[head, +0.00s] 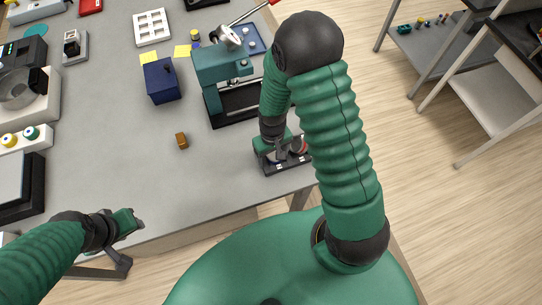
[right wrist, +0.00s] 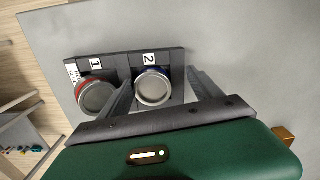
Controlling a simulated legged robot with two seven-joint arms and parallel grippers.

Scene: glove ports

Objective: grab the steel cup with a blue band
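In the right wrist view a steel cup with a blue band (right wrist: 153,88) sits in the slot marked 2 of a dark holder (right wrist: 118,57). A steel cup with a red band (right wrist: 97,95) sits in slot 1 to its left. My right gripper (right wrist: 160,75) is open, with one finger on each side of the blue-banded cup in the picture; I cannot tell whether they touch it. In the head view the right gripper (head: 278,152) is over the holder (head: 290,166) and hides most of the blue-banded cup. My left gripper (head: 138,220) is empty near the table's front edge.
A green press-like machine (head: 222,62) stands behind the holder. A dark blue box (head: 161,82) and a small brown block (head: 181,140) are to the left on the grey table (head: 140,175). The table's front edge is close to the holder.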

